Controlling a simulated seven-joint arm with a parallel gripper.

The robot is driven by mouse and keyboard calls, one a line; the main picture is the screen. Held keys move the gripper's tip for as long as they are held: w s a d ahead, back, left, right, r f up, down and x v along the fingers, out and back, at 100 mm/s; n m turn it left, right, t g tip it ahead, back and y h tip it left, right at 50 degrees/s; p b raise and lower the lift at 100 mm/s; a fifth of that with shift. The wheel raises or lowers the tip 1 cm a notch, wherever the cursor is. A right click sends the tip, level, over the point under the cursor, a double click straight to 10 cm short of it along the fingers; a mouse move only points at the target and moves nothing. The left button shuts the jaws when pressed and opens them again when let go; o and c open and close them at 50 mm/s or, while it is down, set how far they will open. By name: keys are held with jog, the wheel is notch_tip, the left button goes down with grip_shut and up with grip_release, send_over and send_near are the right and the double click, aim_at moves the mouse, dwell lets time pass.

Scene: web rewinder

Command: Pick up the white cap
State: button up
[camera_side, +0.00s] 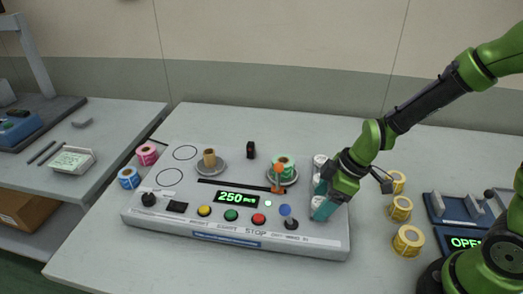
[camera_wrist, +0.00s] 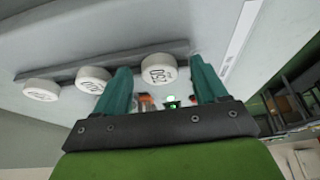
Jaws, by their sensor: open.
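Three round white caps with dark numbers stand in a row along a grey strip in the wrist view: one at far left (camera_wrist: 40,91), a middle cap (camera_wrist: 93,79) and a right cap (camera_wrist: 159,69). In the side view, a white cap (camera_side: 320,160) shows at the right end of the machine, beside my gripper. My gripper (camera_side: 320,197) has teal fingers and is open. In the wrist view, the right cap appears between the fingertips of my gripper (camera_wrist: 160,72). I cannot tell whether they touch it. The fingers partly hide the caps in the side view.
A green roll (camera_side: 284,165) and orange arm stand left of my gripper. Several yellow rolls (camera_side: 408,240) stand to the right. The back of the table is mostly clear.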

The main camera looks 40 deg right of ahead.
jog(key=shift+c, duration=0.3)
jog(key=c, duration=1.1)
jog(key=shift+o, duration=0.2)
notch_tip(320, 180, up, 10)
jog(key=shift+r, duration=0.1)
